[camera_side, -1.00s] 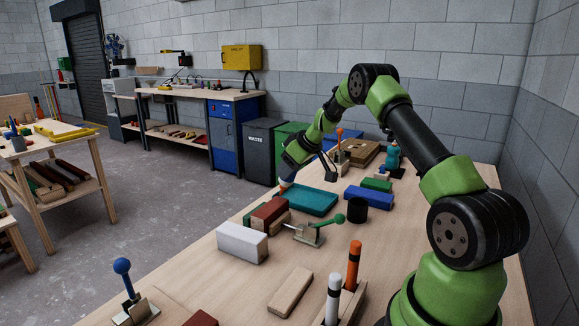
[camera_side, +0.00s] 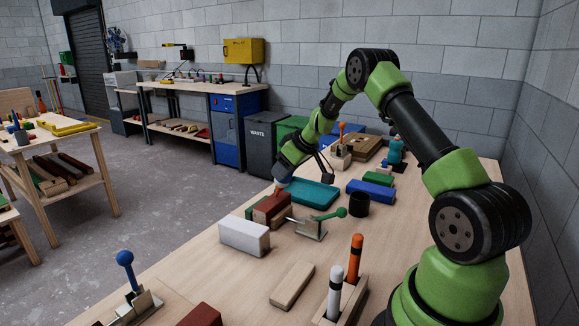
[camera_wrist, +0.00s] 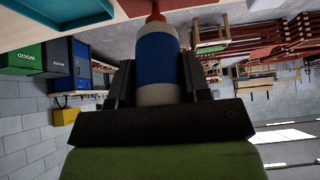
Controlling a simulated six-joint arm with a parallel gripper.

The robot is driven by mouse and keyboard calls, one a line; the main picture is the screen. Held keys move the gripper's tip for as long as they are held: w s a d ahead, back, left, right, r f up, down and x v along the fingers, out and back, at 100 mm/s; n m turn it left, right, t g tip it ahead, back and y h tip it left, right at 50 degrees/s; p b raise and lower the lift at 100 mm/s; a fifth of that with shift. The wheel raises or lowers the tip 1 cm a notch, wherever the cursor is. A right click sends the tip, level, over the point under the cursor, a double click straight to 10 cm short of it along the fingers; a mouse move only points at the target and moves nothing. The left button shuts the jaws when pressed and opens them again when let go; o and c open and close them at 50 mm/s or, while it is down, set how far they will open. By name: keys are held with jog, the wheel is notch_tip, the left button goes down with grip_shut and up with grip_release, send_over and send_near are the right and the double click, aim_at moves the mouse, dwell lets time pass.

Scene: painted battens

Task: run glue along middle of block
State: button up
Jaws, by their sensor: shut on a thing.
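My gripper (camera_side: 286,173) is shut on a glue bottle (camera_wrist: 157,60). The bottle is pale with a blue label and a red-orange cap. In the side view the bottle (camera_side: 281,184) hangs nozzle down, just above or at the far end of a dark red block (camera_side: 270,208). I cannot tell whether the nozzle touches it. The red block lies beside a tan wooden piece (camera_side: 283,217) and a green one (camera_side: 256,206). The wrist view hides the nozzle tip.
A white block (camera_side: 244,236) lies in front of the red block. A teal tray (camera_side: 314,194), a black cup (camera_side: 359,204) and a blue block (camera_side: 371,191) are to the right. A bare wood block (camera_side: 292,285) and a marker holder (camera_side: 343,300) are nearer. The table's left edge is close.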

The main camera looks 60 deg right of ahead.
jog(key=shift+a, duration=3.45)
jog(key=shift+d+f, duration=0.15)
jog(key=shift+d, duration=4.85)
notch_tip(320, 180, up, 6)
notch_tip(320, 180, up, 3)
jog(key=shift+r, duration=0.15)
